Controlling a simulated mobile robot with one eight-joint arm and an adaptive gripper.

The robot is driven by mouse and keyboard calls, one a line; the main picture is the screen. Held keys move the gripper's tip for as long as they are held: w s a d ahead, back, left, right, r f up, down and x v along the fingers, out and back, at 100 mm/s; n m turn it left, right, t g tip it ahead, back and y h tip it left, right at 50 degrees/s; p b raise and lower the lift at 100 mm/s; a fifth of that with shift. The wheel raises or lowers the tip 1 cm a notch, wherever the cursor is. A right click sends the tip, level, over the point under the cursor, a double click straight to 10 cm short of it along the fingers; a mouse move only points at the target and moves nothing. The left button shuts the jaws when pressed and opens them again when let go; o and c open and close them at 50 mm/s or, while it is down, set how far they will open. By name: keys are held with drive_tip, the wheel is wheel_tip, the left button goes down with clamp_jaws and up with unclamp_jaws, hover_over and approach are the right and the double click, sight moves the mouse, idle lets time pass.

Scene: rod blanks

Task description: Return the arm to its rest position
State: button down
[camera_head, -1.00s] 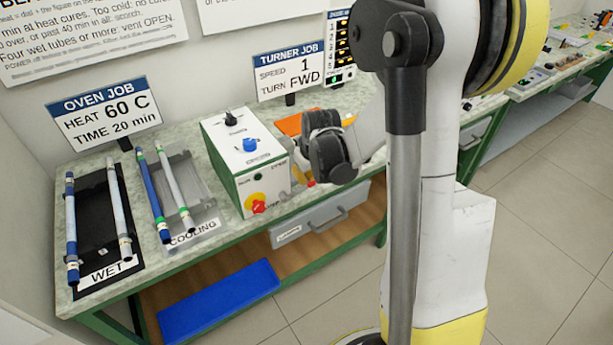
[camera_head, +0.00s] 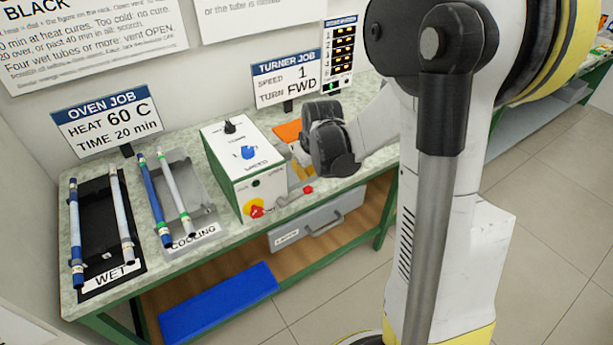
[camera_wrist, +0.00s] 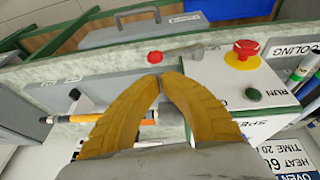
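My arm stands at the right of the head view, its dark wrist (camera_head: 330,142) bent over the bench beside the white and green turner box (camera_head: 240,165). In the wrist view, my gripper's (camera_wrist: 160,76) two yellow fingers meet at the tips with nothing visible between them. The tips appear near a red-knobbed grey lever (camera_wrist: 183,54) on the box's side. An orange and black rod (camera_wrist: 90,118) passes behind the fingers and is partly hidden by them. In the head view the fingers are mostly hidden behind the wrist.
A WET rack (camera_head: 100,225) and a COOLING rack (camera_head: 203,190) hold blue and white rods at left. The box has a red stop button (camera_head: 257,210). Sign stands (camera_head: 287,80) rise behind. A grey drawer (camera_head: 318,222) and blue tray (camera_head: 220,305) are below. Floor at right is clear.

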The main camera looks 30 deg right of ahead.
drive_tip(key=s+a+r+t, duration=0.1)
drive_tip(key=s+a+r, duration=0.75)
drive_tip(key=r, duration=0.45)
drive_tip(key=s+a+r+t, duration=0.1)
drive_tip(key=s+a+t, duration=0.1)
drive_tip(key=s+a, duration=0.4)
drive_tip(key=s, duration=0.3)
drive_tip(key=shift+s+m+y+b, duration=0.3)
drive_tip(key=shift+y, duration=0.1)
